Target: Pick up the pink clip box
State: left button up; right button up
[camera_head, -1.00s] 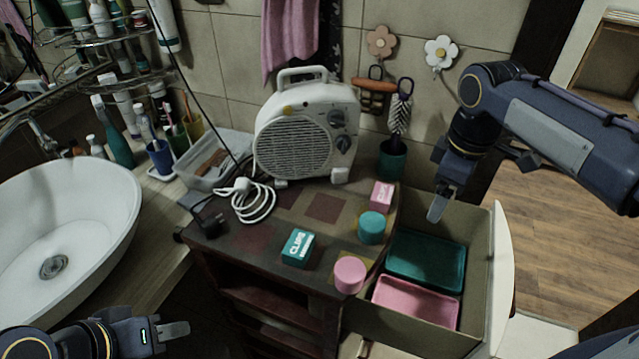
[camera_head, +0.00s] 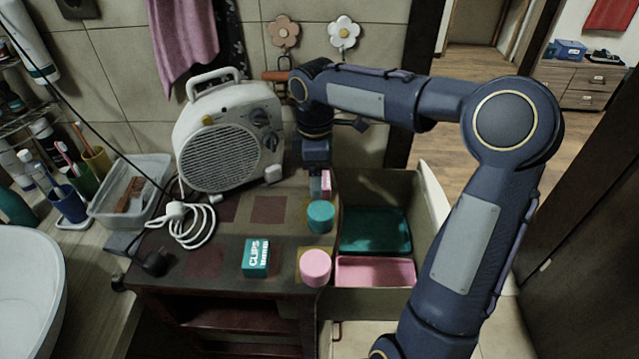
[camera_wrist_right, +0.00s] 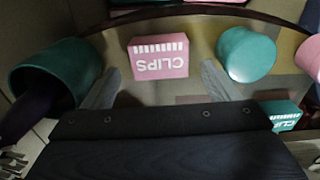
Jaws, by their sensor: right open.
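The pink clip box (camera_head: 326,184) stands near the back right of the small cabinet top, partly hidden by my right gripper (camera_head: 320,187) in the head view. In the right wrist view the pink clip box (camera_wrist_right: 158,57) shows its "CLIPS" label upside down. My right gripper (camera_wrist_right: 158,85) is open, its two fingers apart, with the box ahead of and between the fingertips and none of it clearly gripped. Whether a finger touches the box cannot be told. My left gripper is out of view.
A teal round container (camera_head: 320,217), a pink round container (camera_head: 315,268) and a teal clip box (camera_head: 256,258) stand nearby. A white heater (camera_head: 229,137) stands left. An open bin with a teal tray (camera_head: 375,232) and pink tray (camera_head: 374,272) is at right. A dark green cup (camera_wrist_right: 52,72) is close to one finger.

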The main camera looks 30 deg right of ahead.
jog(key=shift+f, duration=0.6)
jog(key=c, duration=1.1)
jog(key=shift+r, duration=0.15)
